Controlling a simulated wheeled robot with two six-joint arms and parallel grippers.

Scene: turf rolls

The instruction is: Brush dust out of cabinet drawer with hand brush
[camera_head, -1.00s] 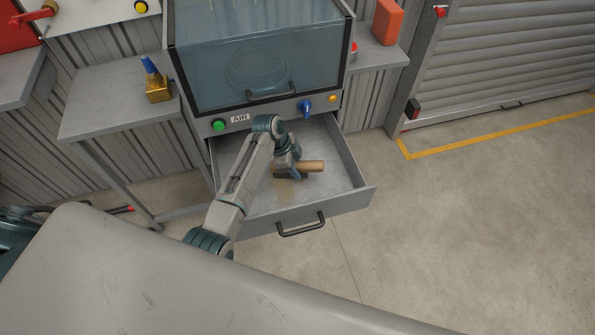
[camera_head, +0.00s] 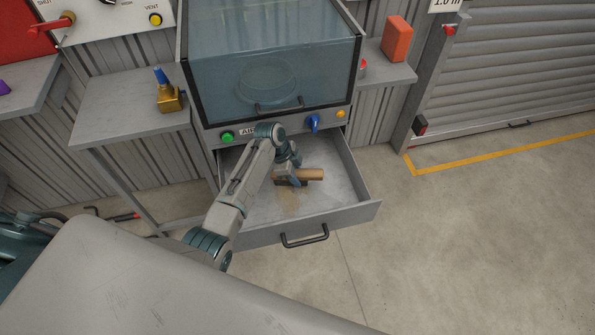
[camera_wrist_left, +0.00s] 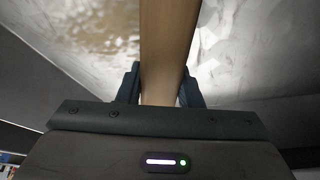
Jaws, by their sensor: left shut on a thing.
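The cabinet drawer (camera_head: 352,213) is pulled open below the glass-fronted cabinet, with a dark bar handle on its front. My left gripper (camera_head: 292,180) is inside the drawer, shut on the wooden handle of the hand brush (camera_head: 313,174). In the left wrist view the brush handle (camera_wrist_left: 168,45) runs up between the two fingers (camera_wrist_left: 160,88). The bristles are mostly hidden in the head view. A patch of brownish dust (camera_head: 290,203) lies on the drawer floor beside the brush, and dust (camera_wrist_left: 100,25) also shows left of the handle in the wrist view. My right gripper is not in view.
The cabinet (camera_head: 270,75) stands above the drawer, with knobs and buttons on its lower panel. An orange block (camera_head: 397,38) sits on the right shelf. The floor right of the drawer is clear.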

